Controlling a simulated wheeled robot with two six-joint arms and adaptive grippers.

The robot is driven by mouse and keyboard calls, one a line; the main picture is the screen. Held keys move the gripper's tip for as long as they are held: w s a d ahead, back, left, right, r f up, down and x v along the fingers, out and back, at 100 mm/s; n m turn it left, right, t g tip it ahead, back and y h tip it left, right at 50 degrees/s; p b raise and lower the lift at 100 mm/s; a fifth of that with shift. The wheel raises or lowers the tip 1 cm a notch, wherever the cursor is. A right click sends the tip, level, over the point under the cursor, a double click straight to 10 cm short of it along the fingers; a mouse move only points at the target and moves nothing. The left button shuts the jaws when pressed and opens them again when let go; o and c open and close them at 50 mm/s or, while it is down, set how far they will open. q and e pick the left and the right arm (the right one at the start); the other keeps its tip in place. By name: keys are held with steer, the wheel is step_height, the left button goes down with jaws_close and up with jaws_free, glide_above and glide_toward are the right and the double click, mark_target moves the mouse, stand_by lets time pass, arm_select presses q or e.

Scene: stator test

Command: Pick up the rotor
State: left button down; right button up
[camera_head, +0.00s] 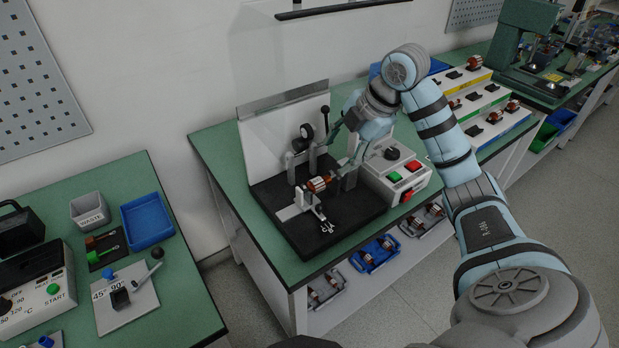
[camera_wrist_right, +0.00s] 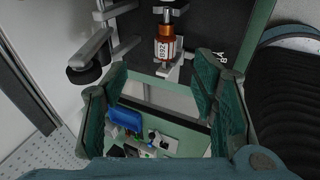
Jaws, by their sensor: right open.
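A copper-and-white rotor (camera_head: 318,183) is mounted in the dark test fixture (camera_head: 345,215) on the middle green bench. It also shows near the top of the right wrist view (camera_wrist_right: 165,48), where its white label is visible. My right gripper (camera_head: 344,146) is open above and behind the rotor, over the fixture. In the right wrist view its two green fingers (camera_wrist_right: 160,82) are spread wide with nothing between them, and the rotor lies beyond them. The rotor appears apart from the fingers. My left gripper is not in view.
A white control box (camera_head: 395,175) with red and green buttons stands right of the fixture. A lever and dial gauge (camera_head: 307,131) rise at its back left. More rotors (camera_head: 474,63) sit on a coloured rack at the right.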

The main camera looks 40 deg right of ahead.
glide_above(322, 180)
steer(key=s+d, duration=0.1)
steer(key=s, duration=0.2)
step_height(322, 180, down, 6)
steer(key=r, duration=0.1)
steer(key=b+x, duration=0.1)
steer(key=x, duration=0.5)
steer(key=shift+w+a+f, duration=0.1)
steer(key=shift+w+f, duration=0.15)
steer(key=shift+w, duration=0.1)
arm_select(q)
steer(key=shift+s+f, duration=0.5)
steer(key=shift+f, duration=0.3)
arm_select(e)
steer(key=shift+r, duration=0.1)
jaws_close()
